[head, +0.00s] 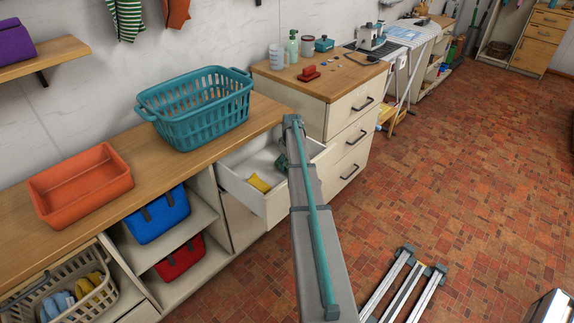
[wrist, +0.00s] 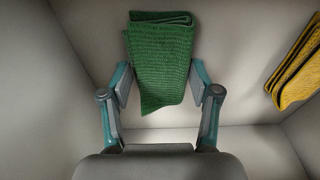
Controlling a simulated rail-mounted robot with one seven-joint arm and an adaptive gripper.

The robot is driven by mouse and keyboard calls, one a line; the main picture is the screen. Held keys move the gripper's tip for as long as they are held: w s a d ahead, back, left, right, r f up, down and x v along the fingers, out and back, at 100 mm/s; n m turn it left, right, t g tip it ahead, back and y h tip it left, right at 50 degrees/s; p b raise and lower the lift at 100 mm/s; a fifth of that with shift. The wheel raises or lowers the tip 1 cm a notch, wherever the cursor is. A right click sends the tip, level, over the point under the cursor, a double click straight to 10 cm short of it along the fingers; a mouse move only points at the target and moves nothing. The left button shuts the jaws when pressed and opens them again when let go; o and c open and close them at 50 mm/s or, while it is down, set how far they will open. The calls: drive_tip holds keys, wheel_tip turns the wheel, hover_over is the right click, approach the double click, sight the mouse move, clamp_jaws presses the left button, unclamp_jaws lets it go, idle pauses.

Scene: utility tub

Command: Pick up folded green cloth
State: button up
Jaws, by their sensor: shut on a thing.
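The folded green cloth (wrist: 160,60) shows in the wrist view, upright between the two fingers of my gripper (wrist: 160,88). The fingers are shut on it, one pad at each side edge. The cloth and gripper are inside the open white drawer (head: 277,209) below the counter. In the head view my arm hides most of the gripper (head: 283,160), and I cannot make out the cloth there. I cannot tell whether the cloth touches the drawer floor.
A yellow cloth (head: 259,184) lies in the same drawer; it also shows at the right in the wrist view (wrist: 296,70). Drawer walls are close around my gripper. A teal basket (head: 200,108) and an orange tub (head: 80,185) stand on the counter above.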

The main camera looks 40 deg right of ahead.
sight(287, 160)
drive_tip(key=shift+r, duration=0.15)
wheel_tip(287, 160, up, 10)
drive_tip(key=shift+f+b, duration=0.15)
drive_tip(key=shift+b, duration=0.5)
